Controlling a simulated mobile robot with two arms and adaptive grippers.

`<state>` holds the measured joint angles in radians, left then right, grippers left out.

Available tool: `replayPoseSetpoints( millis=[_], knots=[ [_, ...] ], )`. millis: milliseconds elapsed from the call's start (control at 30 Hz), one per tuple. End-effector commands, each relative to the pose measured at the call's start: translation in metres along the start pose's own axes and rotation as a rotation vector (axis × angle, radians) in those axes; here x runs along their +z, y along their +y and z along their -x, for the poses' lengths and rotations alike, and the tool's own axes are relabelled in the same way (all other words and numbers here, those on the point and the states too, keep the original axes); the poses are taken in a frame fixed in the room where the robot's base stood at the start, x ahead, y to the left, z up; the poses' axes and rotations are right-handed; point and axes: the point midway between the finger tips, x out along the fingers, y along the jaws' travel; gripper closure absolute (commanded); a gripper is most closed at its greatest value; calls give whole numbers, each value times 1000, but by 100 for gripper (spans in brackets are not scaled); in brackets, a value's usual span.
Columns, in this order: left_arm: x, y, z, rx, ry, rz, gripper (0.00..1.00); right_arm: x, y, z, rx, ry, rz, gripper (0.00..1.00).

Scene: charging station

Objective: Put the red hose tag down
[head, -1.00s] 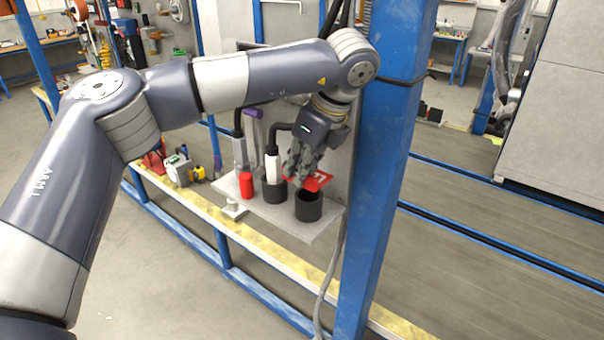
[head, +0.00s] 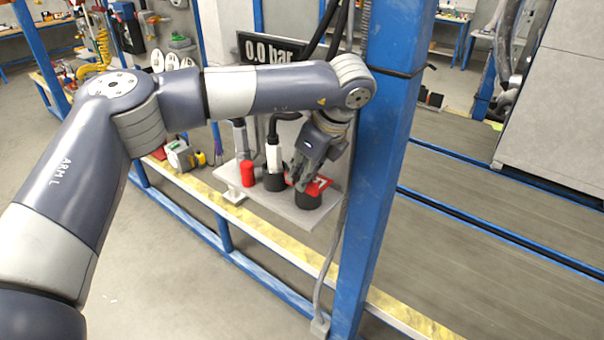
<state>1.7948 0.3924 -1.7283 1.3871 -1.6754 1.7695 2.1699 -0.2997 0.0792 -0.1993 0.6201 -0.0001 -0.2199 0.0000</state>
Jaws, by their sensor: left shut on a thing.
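The red hose tag (head: 318,187) with a white marking is at the fingertips of my left gripper (head: 298,178). The gripper points down and is shut on the tag; the fingers hide part of it. The tag is at the top of a black cup-shaped holder (head: 308,200) and covers most of its opening. I cannot tell whether the tag touches the rim. My right gripper is not in view.
The grey shelf (head: 290,213) also bears a red cylinder (head: 247,173) and a white hose end (head: 273,157) in a second black holder. A blue post (head: 378,190) stands close right of the gripper. A display (head: 270,48) reads 0.0 bar.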

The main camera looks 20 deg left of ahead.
Motion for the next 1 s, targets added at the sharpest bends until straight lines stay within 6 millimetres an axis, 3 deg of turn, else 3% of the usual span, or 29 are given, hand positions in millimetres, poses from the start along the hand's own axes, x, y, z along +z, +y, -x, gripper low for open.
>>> replayPoseSetpoints(
  millis=[100,133,200,567,767,800,1000],
  knots=[
    [-1,0,-4,0,0,1,100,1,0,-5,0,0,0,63],
    [-1,0,-2,0,0,1,84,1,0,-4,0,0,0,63],
    [0,0,-2,0,0,0,69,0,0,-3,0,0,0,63],
    [0,0,-1,0,0,1,69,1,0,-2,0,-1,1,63],
    [4,0,10,-1,0,1,69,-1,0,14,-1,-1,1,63],
    [2,-1,12,-5,0,1,69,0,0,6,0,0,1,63],
    [0,-1,58,-5,0,2,69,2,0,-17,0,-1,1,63]
  ],
)
